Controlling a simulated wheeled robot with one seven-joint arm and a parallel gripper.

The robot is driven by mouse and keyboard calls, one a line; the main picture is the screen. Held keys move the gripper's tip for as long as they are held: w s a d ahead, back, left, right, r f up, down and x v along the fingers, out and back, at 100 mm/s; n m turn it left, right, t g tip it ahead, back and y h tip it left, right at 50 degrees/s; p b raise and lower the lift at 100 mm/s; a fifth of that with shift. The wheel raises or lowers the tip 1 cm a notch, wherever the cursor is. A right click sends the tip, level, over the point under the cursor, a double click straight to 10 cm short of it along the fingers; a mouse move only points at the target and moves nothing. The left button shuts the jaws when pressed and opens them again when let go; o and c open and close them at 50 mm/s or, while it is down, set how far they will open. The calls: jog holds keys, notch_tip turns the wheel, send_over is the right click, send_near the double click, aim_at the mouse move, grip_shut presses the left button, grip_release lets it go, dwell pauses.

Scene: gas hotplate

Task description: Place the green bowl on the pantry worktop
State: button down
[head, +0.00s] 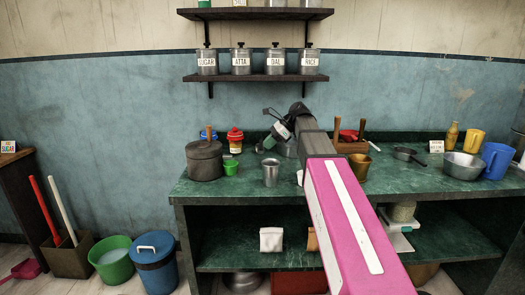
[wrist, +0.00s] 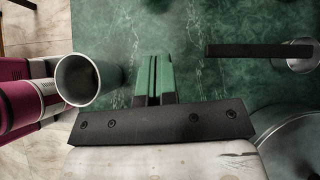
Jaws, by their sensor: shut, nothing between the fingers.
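A small bright green vessel (head: 230,167), the only green bowl-like thing I see on the green marble worktop (head: 330,185), stands upright beside the dark lidded pot. It is too small to tell bowl from cup. It does not show in the wrist view. My gripper (head: 263,149) is over the back middle of the worktop, to the right of the green vessel and apart from it. In the wrist view my gripper (wrist: 153,78) has its green-tipped fingers together with nothing held, above bare marble.
A steel tumbler (head: 271,172) stands close to my gripper; it also shows in the wrist view (wrist: 84,80). The dark pot (head: 205,160) and red-lidded jar (head: 235,140) are left. A brass cup (head: 360,166) and steel bowl (head: 463,166) stand right.

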jog(key=shift+d+r, duration=0.1)
jog(key=shift+d, duration=0.05)
jog(key=c, duration=1.4)
grip_release()
jog(key=o, duration=0.6)
jog(key=shift+a, duration=0.3)
jog(key=shift+c, duration=0.2)
jog(key=o, duration=0.7)
jog(key=a, duration=0.1)
jog(key=a+h, duration=0.1)
jog(key=shift+s+a+r, duration=0.25)
jog(key=shift+a, duration=0.05)
jog(key=m+t+h, duration=0.1)
jog(key=m+h, duration=0.1)
jog(key=h, duration=0.2)
send_near(231, 164)
jog(key=shift+w+d+r, duration=0.1)
jog(key=shift+d+r, duration=0.3)
jog(key=shift+r, duration=0.25)
jog(key=shift+y, duration=0.3)
jog(key=x, duration=1)
jog(key=shift+w+a+f, duration=0.1)
jog(key=shift+f, duration=0.3)
jog(key=shift+c, duration=0.3)
